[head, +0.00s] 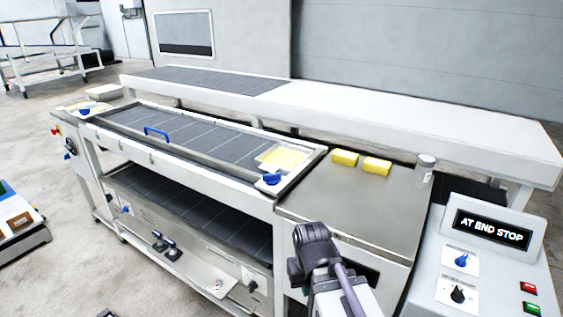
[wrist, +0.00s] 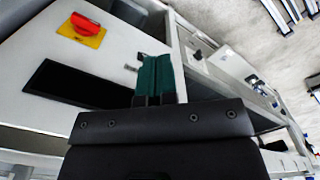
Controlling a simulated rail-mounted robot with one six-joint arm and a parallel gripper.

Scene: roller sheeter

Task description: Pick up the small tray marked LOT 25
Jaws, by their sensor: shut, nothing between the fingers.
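I cannot make out a tray marked LOT 25 in either view; no such label is legible. At the left edge of the head view, a low cart or case (head: 22,240) holds small blue, green and brown items, too small to identify. My gripper (wrist: 155,78) shows in the wrist view with its teal fingers together and nothing between them. It is in front of a white machine panel with a dark slot (wrist: 80,85).
The roller sheeter's belt (head: 190,140) runs across the middle. The console display (head: 491,229) reads AT END STOP. A red knob (wrist: 86,24) shows in the wrist view.

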